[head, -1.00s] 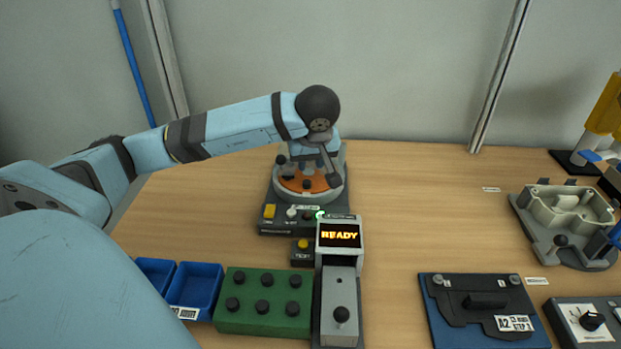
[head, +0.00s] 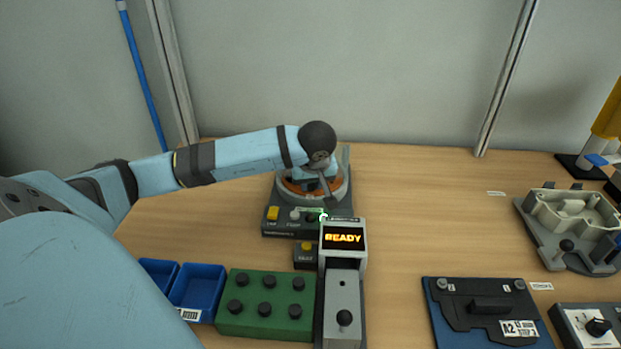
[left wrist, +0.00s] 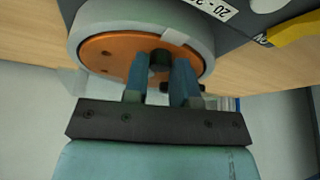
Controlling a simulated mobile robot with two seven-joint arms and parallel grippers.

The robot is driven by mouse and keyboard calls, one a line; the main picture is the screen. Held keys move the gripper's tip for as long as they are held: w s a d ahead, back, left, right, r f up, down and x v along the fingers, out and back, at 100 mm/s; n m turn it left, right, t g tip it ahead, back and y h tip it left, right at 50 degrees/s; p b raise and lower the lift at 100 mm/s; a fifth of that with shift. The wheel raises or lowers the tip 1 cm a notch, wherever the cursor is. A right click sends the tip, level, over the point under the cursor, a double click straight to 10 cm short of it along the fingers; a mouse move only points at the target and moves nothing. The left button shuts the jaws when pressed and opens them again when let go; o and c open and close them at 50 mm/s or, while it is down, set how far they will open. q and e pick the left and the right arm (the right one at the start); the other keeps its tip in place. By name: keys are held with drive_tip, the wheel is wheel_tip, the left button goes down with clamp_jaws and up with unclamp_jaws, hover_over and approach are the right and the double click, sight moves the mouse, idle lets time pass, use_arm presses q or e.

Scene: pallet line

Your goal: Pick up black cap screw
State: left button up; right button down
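A black cap screw (left wrist: 159,60) stands on the orange disc (left wrist: 108,52) of a round grey fixture. In the left wrist view the two blue fingers of my left gripper (left wrist: 160,70) are on either side of it, very close; I cannot tell whether they press on it. In the head view the dark wrist joint and arm hide most of this gripper and the disc (head: 296,187). Several more black cap screws (head: 269,282) stand in the green block (head: 225,318), and one (head: 344,317) is on the grey display station. My right gripper is not in view.
The fixture base has a yellow button (head: 272,213). The station's display (head: 343,238) reads READY. Blue bins (head: 197,290) stand at front left. A blue plate with a black part (head: 485,308) and a grey housing (head: 575,213) are at right. The table right of the fixture is clear.

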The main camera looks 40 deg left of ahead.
sight(312, 186)
use_arm(q)
clamp_jaws()
drive_tip(key=shift+r, duration=0.1)
wheel_tip(312, 186, up, 20)
drive_tip(key=p, duration=0.1)
